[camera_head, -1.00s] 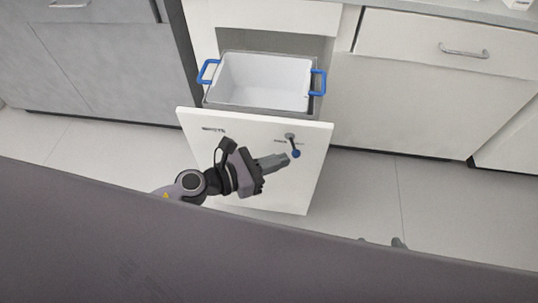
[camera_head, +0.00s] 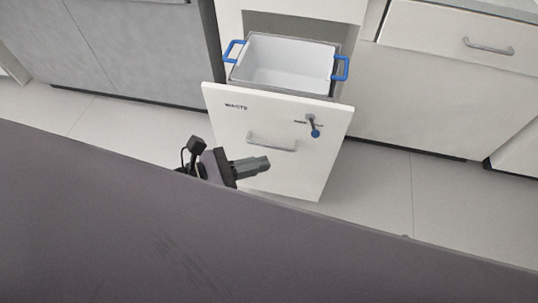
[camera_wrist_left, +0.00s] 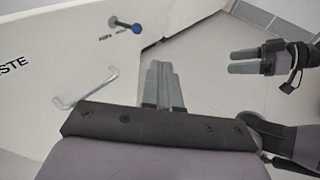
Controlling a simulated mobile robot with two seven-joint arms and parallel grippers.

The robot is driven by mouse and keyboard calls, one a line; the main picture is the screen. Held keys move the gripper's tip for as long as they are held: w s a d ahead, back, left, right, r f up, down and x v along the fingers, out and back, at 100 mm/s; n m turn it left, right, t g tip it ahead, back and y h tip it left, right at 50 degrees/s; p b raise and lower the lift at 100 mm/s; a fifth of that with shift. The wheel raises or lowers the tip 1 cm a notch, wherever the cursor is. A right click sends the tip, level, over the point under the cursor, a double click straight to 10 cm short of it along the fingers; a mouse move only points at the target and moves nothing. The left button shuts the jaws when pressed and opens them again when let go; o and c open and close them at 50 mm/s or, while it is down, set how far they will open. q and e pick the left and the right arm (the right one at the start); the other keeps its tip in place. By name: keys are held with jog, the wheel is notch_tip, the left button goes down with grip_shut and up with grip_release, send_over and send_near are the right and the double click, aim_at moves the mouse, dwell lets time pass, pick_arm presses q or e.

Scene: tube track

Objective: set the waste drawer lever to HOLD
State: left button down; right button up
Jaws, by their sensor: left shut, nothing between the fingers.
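The waste drawer (camera_head: 235,120) has a white front marked WASTE and stands pulled out. Its lever (camera_head: 312,126), with a blue knob, sits at the front's upper right. The lever hangs from its pivot tilted to the right, between two small labels that I cannot read clearly. It also shows in the left wrist view (camera_wrist_left: 126,25). My left gripper (camera_head: 268,163) is shut and empty, below and left of the lever, clear of it. Its fingers show in the left wrist view (camera_wrist_left: 161,80). My right gripper (camera_wrist_left: 238,62) shows there at the right, its fingers together with nothing visible between them.
A bar handle (camera_head: 272,142) sits on the drawer front, close above my left gripper. A white bin (camera_head: 290,62) with blue handles stands in the drawer. Cabinets flank it. Tiled floor (camera_head: 380,185) lies open to the right.

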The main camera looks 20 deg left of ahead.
pick_arm(q)
jog(key=shift+s+a+r, duration=0.15)
jog(key=shift+s+a, duration=0.15)
jog(key=shift+s, duration=0.3)
